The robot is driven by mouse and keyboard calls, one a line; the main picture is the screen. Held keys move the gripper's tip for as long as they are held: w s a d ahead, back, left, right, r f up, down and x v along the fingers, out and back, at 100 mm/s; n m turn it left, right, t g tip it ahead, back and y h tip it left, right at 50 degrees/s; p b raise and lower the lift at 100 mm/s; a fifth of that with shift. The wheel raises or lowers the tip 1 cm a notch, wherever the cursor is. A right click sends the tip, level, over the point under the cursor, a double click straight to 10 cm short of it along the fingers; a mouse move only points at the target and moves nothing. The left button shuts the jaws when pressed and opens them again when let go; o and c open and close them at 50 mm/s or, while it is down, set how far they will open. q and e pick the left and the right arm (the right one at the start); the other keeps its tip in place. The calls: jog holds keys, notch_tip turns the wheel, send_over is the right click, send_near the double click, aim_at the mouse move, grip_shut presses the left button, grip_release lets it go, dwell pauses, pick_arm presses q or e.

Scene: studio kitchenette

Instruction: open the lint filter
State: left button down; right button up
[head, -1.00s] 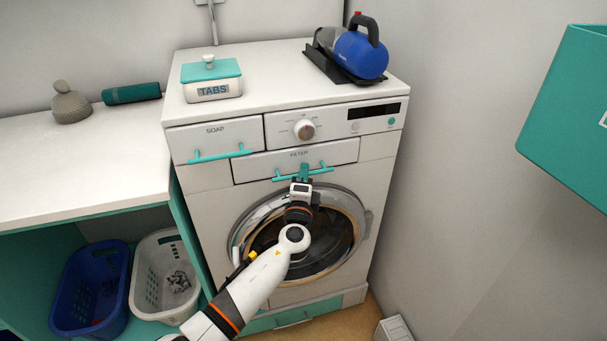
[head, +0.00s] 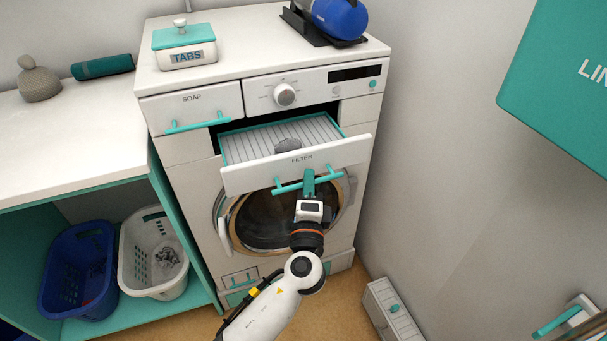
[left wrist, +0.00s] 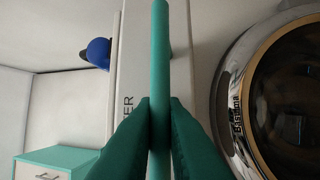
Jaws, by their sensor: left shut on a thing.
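The lint filter drawer (head: 297,163), marked FILTER, stands well out of the front of the washing machine (head: 187,182). Its ribbed inside shows, with a grey lump of lint (head: 288,144) in it. My left gripper (head: 308,181) is shut on the drawer's teal bar handle (head: 290,187). In the left wrist view the two teal fingers (left wrist: 160,125) close on both sides of the handle bar (left wrist: 160,60). My right gripper is not in view.
The soap drawer (head: 190,106) is shut, up and left of the filter. A tabs box (head: 185,47) and a blue handheld vacuum (head: 340,18) stand on the machine. Two baskets sit in the shelf at left. A teal bin (head: 560,95) hangs on the right wall. Floor is free at front.

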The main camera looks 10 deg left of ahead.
pick_arm(q)
jog(key=shift+s+d, duration=0.1)
jog(key=shift+s, duration=0.05)
jog(key=c, duration=1.5)
grip_release()
